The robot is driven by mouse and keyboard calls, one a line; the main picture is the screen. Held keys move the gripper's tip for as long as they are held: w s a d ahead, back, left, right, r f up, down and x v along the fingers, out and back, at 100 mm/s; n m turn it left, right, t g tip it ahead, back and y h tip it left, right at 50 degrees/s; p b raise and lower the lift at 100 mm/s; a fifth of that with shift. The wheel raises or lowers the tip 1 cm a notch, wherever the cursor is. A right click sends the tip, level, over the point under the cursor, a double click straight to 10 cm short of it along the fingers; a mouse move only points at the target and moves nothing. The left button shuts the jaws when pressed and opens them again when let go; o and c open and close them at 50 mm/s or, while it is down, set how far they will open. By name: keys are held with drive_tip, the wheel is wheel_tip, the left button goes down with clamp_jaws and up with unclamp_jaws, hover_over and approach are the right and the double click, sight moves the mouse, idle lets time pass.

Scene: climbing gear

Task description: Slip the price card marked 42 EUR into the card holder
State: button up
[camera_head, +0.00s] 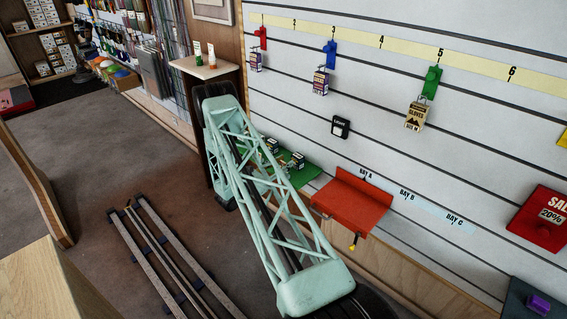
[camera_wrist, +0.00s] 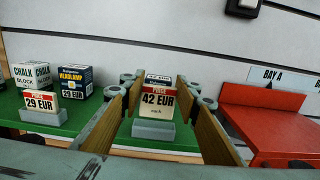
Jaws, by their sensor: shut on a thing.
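The price card marked 42 EUR (camera_wrist: 157,106), white with a red top band, stands upright and faces the wrist camera. My gripper (camera_wrist: 158,92) is shut on it, with a wooden-faced finger at each side edge. A grey card holder (camera_wrist: 154,130) lies directly below the card on the green shelf (camera_wrist: 187,142). The card's lower edge meets the holder's top in the picture; I cannot tell whether it sits in the slot. In the head view, my arm covers part of the green shelf (camera_head: 308,171), and the card and gripper cannot be made out.
A 29 EUR card (camera_wrist: 40,101) stands in another holder (camera_wrist: 41,117) at left, before a chalk block box (camera_wrist: 32,74) and a headlamp box (camera_wrist: 76,80). Another box (camera_wrist: 158,77) is behind the 42 EUR card. A red shelf (camera_wrist: 262,118) is close on the right.

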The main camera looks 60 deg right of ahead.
drive_tip(key=shift+f+b, duration=0.6)
drive_tip(key=shift+f, duration=0.45)
drive_tip(key=shift+f, duration=0.25)
drive_tip(key=o, duration=0.8)
drive_tip(key=shift+o, duration=0.2)
drive_tip(key=w+a, duration=0.2)
drive_tip(key=a, duration=1)
idle(0.8)
drive_tip(key=shift+r, duration=0.15)
